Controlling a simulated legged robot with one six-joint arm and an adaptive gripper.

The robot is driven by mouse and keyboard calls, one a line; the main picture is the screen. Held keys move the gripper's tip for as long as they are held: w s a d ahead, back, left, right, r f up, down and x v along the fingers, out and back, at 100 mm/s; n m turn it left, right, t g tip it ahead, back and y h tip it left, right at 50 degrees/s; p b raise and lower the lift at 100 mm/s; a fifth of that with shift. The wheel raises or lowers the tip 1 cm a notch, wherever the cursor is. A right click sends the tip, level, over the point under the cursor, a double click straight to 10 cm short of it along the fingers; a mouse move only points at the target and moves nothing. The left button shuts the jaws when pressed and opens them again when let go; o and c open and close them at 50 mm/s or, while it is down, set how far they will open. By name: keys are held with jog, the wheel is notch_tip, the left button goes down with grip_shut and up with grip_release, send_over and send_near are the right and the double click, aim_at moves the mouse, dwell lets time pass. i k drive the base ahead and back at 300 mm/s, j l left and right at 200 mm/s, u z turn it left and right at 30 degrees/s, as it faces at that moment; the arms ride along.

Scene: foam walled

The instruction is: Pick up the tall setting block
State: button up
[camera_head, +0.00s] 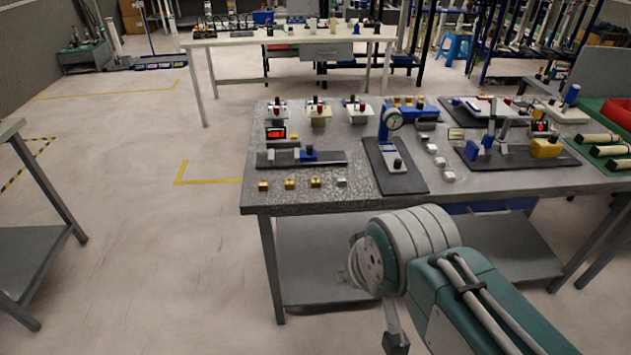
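A metal workbench (380,200) carries many small parts, and I cannot tell for sure which is the tall setting block. Small brass-coloured blocks (290,184) stand in a row along its front left edge, with a small silver block (341,183) at the row's right end. Several more small silver blocks (440,162) run in a line right of the dial gauge. My green and grey arm reaches in from the lower right, in front of the bench. A dark grey piece, likely part of my gripper (395,338), hangs below the arm; its fingers and any contents are not clear.
A dial gauge stand (398,165) rises mid-bench. A flat fixture with a blue part (307,155) lies left of it, and a blue and yellow fixture (515,150) right. Another table (15,240) stands at the left edge. Floor between the tables is clear.

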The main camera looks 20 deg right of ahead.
aim_at(341, 180)
jog(key=i+l+z, duration=0.1)
jog(key=i+z, duration=0.3)
jog(key=i, duration=0.7)
